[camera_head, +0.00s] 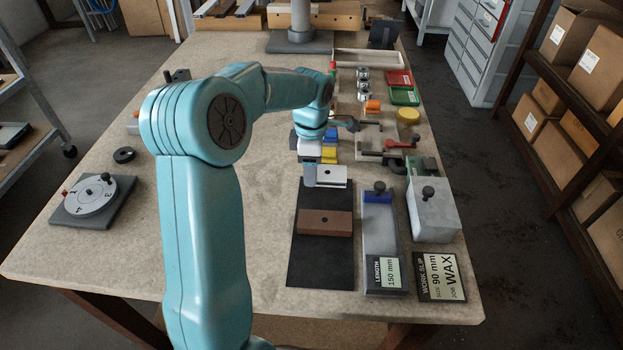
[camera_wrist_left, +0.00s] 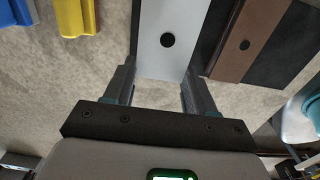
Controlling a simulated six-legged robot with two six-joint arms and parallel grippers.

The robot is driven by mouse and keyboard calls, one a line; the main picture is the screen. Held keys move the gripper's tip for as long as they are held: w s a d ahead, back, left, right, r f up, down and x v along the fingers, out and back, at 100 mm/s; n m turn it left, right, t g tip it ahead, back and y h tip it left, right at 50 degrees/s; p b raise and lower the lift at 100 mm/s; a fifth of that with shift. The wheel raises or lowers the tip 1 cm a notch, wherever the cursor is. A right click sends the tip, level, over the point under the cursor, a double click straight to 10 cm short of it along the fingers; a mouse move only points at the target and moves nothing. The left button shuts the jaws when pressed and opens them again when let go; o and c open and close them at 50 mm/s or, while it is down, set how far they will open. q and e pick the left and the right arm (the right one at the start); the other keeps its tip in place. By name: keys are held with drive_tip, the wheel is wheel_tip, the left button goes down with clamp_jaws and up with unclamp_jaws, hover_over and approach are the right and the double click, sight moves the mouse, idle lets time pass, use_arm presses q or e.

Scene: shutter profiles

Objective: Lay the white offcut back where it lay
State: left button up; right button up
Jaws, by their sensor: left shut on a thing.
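The white offcut (camera_head: 331,177), a flat bar with a dark hole, is at the far end of the black mat (camera_head: 322,264). My left gripper (camera_head: 310,175) is shut on it. The wrist view shows the white offcut (camera_wrist_left: 172,30) between the two fingers of my left gripper (camera_wrist_left: 158,88). I cannot tell whether the offcut touches the surface below. A brown offcut (camera_head: 325,223) lies across the mat, apart from the white one; it also shows in the wrist view (camera_wrist_left: 243,45). My right gripper is not in view.
Yellow (camera_head: 328,154) and blue (camera_head: 331,134) pieces lie just beyond the white offcut. A grey length block (camera_head: 380,233) and a larger grey block (camera_head: 434,210) stand right of the mat. A round dial (camera_head: 91,196) sits at the left.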

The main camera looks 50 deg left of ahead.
use_arm(q)
drive_tip(key=shift+f, duration=2)
drive_tip(key=shift+f, duration=0.1)
drive_tip(key=shift+f, duration=0.2)
drive_tip(key=o, duration=1.1)
drive_tip(key=shift+r, duration=0.1)
drive_tip(key=shift+o, duration=0.2)
wheel_tip(320, 180, up, 11)
drive_tip(key=shift+r, duration=0.7)
